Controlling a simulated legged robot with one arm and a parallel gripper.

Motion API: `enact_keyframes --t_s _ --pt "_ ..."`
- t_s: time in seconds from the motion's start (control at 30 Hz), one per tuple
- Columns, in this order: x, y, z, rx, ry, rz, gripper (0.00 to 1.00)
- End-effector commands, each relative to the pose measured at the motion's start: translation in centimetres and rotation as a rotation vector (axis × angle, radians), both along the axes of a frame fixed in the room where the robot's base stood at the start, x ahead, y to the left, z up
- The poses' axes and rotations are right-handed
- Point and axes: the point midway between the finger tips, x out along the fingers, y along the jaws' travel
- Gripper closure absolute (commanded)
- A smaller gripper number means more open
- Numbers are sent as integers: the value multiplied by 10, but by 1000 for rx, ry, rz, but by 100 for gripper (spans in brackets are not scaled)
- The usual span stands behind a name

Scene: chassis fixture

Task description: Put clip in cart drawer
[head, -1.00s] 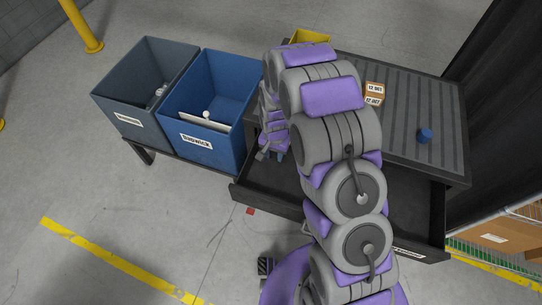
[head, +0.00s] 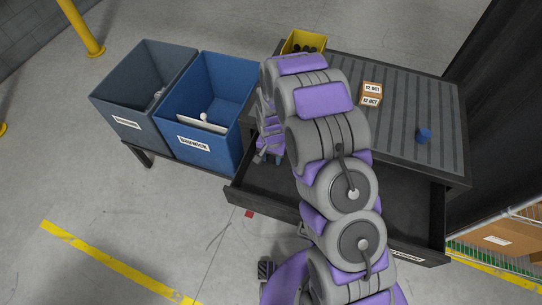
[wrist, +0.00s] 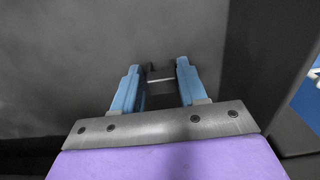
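The cart drawer (head: 412,215) is black and pulled open at the front of the dark cart. My gripper (head: 264,152) is low at the drawer's left end in the head view, partly hidden by my arm. In the wrist view, the two blue fingers of my gripper (wrist: 161,70) stand part-way apart with a small dark piece between their tips, which looks like the clip (wrist: 160,74). It seems to fill the gap. A dark grey surface lies behind it. The head view does not show the clip.
A blue bin (head: 195,144) with a white item inside and a grey bin (head: 122,118) stand left of the cart. My arm covers the drawer's middle.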

Motion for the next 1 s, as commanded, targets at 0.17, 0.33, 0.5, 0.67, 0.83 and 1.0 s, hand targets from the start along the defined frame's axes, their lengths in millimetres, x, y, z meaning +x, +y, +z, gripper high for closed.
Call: enact_keyframes --t_s 0.17,0.33,0.5,0.67,0.83,1.0 --pt "0 3 0 -4 -1 1 41" --pt "0 3 0 -4 -1 1 40" --pt "0 2 2 -2 -2 1 40" --pt "1 0 17 1 -5 0 40" --pt "1 2 45 -1 -4 0 40" --pt "2 3 81 -1 -7 1 40"
